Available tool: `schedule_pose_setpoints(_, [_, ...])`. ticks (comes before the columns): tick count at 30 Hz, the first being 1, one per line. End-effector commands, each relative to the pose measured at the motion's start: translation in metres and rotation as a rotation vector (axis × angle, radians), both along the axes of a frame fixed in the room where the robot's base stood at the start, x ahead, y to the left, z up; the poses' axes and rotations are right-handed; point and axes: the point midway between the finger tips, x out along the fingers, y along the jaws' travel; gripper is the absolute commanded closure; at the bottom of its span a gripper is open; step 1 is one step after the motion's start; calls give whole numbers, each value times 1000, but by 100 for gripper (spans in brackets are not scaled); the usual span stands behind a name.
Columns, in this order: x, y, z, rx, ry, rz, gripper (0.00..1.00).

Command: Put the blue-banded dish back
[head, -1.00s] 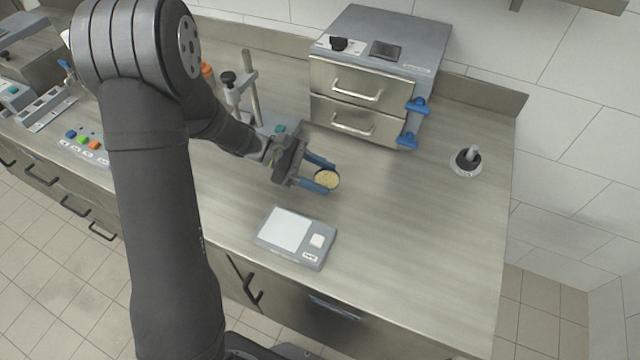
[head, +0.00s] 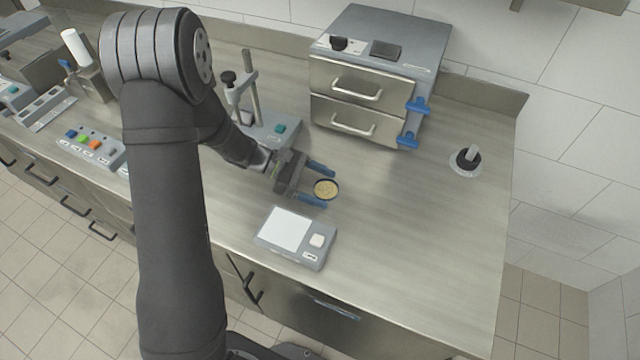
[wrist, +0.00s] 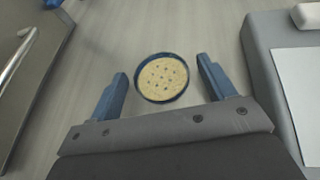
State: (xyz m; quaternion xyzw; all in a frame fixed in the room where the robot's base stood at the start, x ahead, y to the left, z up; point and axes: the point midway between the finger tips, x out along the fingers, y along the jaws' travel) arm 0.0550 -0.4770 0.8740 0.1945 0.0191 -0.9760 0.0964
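The blue-banded dish (head: 326,189) is a small round dish with a dark blue rim and a pale yellow, dark-dotted filling. It appears to sit upright on the steel counter, behind the scale. My gripper (head: 323,187) is open, with its two blue fingers on either side of the dish. In the wrist view, the dish (wrist: 163,78) lies between the fingertips, with a visible gap to each finger. The dish's underside is hidden.
A scale (head: 296,238) with a white plate stands in front of the dish. A two-drawer unit (head: 369,85) with blue clips, both drawers shut, is behind. A black-handled stamp-like tool (head: 467,160) stands at right. The counter between is clear.

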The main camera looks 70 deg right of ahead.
Motion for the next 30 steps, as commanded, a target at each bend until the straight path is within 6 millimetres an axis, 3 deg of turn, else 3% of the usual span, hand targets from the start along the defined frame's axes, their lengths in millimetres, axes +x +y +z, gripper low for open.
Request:
schedule_pose_setpoints(8, [1,0,4,-1,0,1,24])
schedule_pose_setpoints(21, [80,16,37,-2,0,4,24])
schedule_pose_setpoints(30, [108,22,49,0,1,0,24])
